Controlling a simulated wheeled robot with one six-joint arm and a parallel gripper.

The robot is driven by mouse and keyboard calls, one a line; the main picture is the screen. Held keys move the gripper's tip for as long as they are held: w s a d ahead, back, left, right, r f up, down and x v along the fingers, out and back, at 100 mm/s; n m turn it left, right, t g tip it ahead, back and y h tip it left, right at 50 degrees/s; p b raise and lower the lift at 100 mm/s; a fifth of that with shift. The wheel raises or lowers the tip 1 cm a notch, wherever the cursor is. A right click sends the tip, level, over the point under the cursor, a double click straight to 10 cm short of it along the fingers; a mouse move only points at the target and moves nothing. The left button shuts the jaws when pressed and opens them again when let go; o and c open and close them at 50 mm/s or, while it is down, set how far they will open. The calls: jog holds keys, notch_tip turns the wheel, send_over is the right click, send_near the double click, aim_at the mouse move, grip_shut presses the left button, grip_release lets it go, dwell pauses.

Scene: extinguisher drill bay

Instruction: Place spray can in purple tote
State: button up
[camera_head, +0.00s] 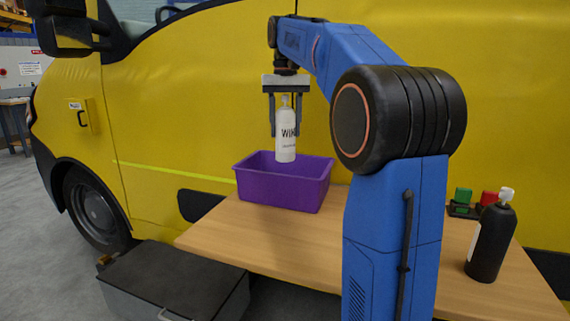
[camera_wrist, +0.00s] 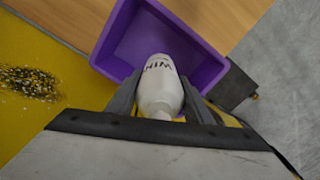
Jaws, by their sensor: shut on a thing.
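A white spray can (camera_head: 286,135) with dark lettering hangs upright in my gripper (camera_head: 285,115), whose two fingers are shut on it from both sides. The can is over the purple tote (camera_head: 280,188), and its lower end is close to the tote's back rim in the head view. In the wrist view the white can (camera_wrist: 160,88) sits between the fingers of my gripper (camera_wrist: 160,100), with the open purple tote (camera_wrist: 205,72) beyond it. The visible tote floor looks empty.
The tote stands on a wooden table (camera_head: 245,235). A yellow van (camera_head: 180,120) is close behind. A dark grey case (camera_head: 175,280) is at front left.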

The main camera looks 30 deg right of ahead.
notch_tip(320, 180, down, 11)
jog(key=shift+f, duration=0.15)
dwell(0.5)
jog(key=o, duration=1.3)
jog(key=shift+f, duration=0.1)
notch_tip(320, 180, up, 12)
jog(key=shift+f, duration=0.2)
jog(key=shift+r, duration=0.3)
jog(key=shift+s, duration=0.1)
